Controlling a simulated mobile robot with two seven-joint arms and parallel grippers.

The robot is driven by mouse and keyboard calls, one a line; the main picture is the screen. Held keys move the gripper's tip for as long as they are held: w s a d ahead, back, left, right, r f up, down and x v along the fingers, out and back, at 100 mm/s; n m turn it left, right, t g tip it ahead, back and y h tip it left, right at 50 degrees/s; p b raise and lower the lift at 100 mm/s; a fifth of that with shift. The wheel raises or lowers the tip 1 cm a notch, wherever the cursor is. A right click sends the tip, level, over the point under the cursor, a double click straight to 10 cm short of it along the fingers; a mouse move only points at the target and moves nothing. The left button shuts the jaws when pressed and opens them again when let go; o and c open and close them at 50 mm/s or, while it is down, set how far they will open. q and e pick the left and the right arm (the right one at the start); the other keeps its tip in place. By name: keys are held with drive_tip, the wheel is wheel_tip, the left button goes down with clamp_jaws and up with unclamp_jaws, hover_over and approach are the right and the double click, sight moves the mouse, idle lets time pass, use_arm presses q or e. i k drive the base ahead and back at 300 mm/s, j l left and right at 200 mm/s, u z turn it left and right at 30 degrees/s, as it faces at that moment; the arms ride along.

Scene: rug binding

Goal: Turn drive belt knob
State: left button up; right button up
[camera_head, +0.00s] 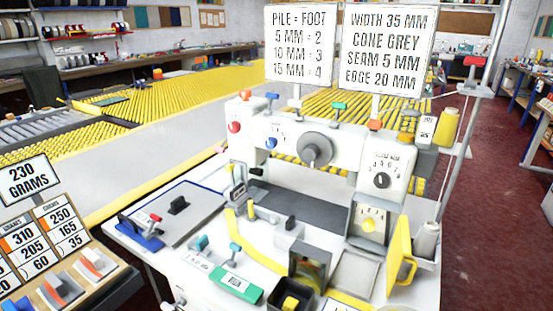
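A white binding machine (345,150) stands on a white table. A large round grey knob (315,150) sits on the front of its upper arm. A smaller black dial (381,180) with numbers around it is on the right column. Neither of my grippers is in view, and nothing touches the machine.
Two signs stand above the machine, the left one (299,45) and the right one (385,50). An open yellow flap (402,258) and a thread cone (426,240) are at the right. A rack of weight cards (30,250) is at the lower left. A pole rises at the right.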

sight(369, 225)
drive_tip(key=l, duration=0.75)
drive_tip(key=i+l, duration=0.15)
drive_tip(key=l, duration=0.65)
drive_tip(key=k+z, duration=0.05)
